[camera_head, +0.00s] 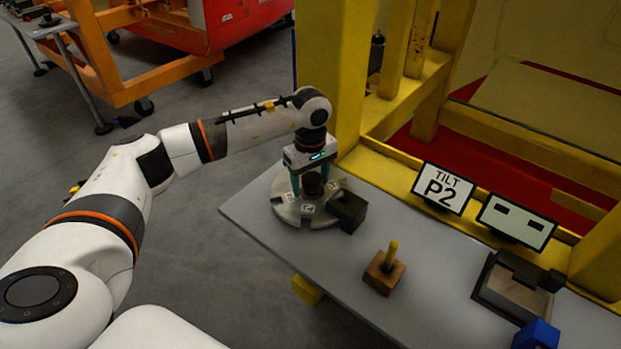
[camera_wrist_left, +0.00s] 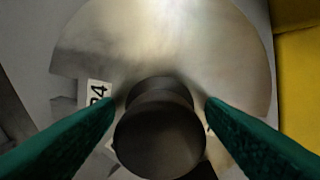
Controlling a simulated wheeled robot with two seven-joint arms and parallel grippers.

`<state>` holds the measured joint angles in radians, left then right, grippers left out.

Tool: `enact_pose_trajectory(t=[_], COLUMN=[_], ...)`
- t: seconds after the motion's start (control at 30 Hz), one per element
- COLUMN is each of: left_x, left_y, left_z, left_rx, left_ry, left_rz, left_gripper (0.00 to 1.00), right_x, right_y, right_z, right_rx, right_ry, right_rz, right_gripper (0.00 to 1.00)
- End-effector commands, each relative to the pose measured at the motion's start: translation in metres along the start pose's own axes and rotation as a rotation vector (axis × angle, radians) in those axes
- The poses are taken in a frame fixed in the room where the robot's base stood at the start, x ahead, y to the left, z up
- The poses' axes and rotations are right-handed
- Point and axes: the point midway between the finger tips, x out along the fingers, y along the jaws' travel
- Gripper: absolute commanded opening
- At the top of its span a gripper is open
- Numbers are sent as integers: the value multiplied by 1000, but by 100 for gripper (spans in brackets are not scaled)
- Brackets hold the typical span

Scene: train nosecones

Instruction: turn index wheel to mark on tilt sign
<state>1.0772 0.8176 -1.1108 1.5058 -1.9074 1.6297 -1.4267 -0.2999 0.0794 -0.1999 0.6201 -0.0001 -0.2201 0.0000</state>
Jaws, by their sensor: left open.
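The index wheel (camera_head: 291,208) is a round grey metal disc with small white labels, lying on the grey table at its far left end. A dark knob (camera_head: 312,184) stands at its centre. My left gripper (camera_head: 312,190) points down over the wheel, open, with its green fingers on either side of the knob. In the left wrist view the knob (camera_wrist_left: 160,135) sits between the fingers; I cannot tell whether they touch it. A label ending in "4" (camera_wrist_left: 97,94) shows beside the left finger. The tilt sign (camera_head: 443,188) reads "TILT P2". My right gripper is out of view.
A dark block (camera_head: 348,211) sits at the wheel's right edge. A wooden block with a yellow peg (camera_head: 384,272) stands mid-table. A second sign (camera_head: 517,220) with two dark bars, a grey fixture (camera_head: 513,288) and a blue block (camera_head: 537,335) are at right. Yellow frame posts (camera_head: 333,75) rise behind.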

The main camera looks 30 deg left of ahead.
Motion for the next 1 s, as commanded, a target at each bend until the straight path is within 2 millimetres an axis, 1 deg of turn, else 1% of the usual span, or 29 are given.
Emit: enact_pose_trajectory(t=[0.13, 0.23, 0.37, 0.5, 0.6, 0.7, 0.83, 1.0], left_x=[-4, -16, -42, -73, -92, -106, -117, -120], left_y=[0, -1, -1, -1, -1, 0, 0, 0], left_z=[0, 0, 0, 0, 0, 0, 0, 0], left_rx=[1, 1, 1, 1, 0, 0, 0, 0], left_ry=[1, -1, -2, -2, -2, -1, -1, 0], left_rz=[-1, -4, -5, -6, -4, -3, -1, 0], left_gripper=[65, 65, 65, 65, 65, 65, 65, 65], right_x=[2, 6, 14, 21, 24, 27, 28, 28], right_y=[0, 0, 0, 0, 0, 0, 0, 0], right_z=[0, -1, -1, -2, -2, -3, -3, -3], right_rx=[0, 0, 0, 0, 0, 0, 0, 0], right_ry=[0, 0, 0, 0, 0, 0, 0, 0], right_rz=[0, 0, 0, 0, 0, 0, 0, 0], right_gripper=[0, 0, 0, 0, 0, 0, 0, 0])
